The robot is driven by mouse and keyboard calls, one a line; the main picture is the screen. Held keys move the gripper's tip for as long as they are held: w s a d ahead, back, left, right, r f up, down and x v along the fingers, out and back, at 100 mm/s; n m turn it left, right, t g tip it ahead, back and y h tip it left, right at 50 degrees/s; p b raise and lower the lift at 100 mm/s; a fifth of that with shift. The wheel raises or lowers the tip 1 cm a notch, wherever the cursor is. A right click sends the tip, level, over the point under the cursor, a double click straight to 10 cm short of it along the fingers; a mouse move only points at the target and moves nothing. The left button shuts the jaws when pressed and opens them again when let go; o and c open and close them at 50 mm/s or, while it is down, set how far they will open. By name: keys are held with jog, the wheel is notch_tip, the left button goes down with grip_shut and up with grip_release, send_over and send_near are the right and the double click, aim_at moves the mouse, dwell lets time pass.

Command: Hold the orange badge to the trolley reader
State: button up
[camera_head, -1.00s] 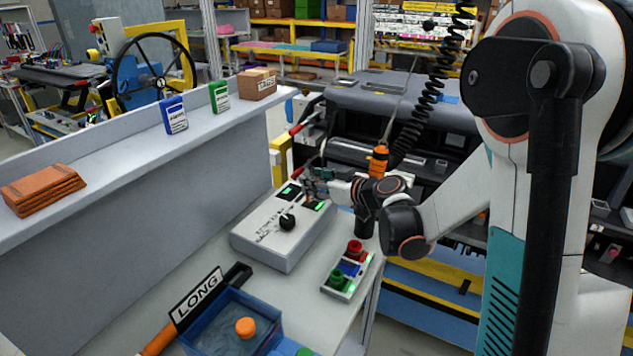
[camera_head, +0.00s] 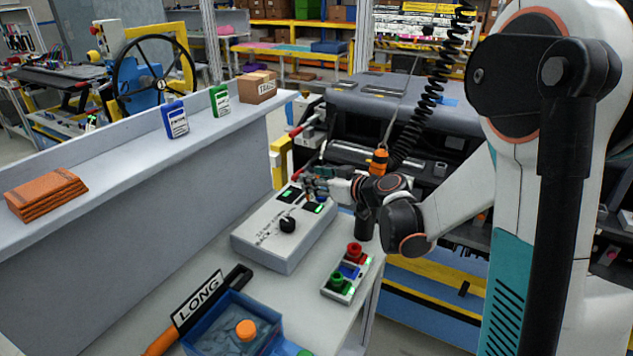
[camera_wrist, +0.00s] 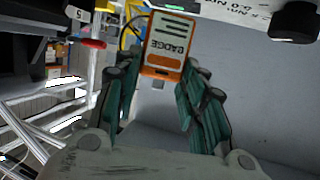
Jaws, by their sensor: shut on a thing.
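The orange badge (camera_wrist: 168,45), with a white face and the word BADGE, stands between my fingertips in the wrist view. My gripper (camera_wrist: 161,80) is shut on its lower end. In the head view my gripper (camera_head: 314,184) is small, over the back end of a light grey control box (camera_head: 262,235); the badge is hard to make out there. That box has a black knob (camera_head: 287,224) and two dark panels (camera_head: 313,207) with green lights. I cannot tell for sure which panel is the trolley reader, or whether the badge touches it.
A blue badge (camera_head: 175,119) and a green badge (camera_head: 219,100) stand on the shelf beside a cardboard box (camera_head: 257,87). A red-and-green button unit (camera_head: 346,273) sits on the bench right of the control box. A blue bin (camera_head: 202,336) stands in front.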

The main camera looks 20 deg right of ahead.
notch_tip(320, 180, up, 5)
jog(key=p, duration=0.2)
jog(key=shift+f+p, duration=0.2)
jog(key=shift+p, duration=0.2)
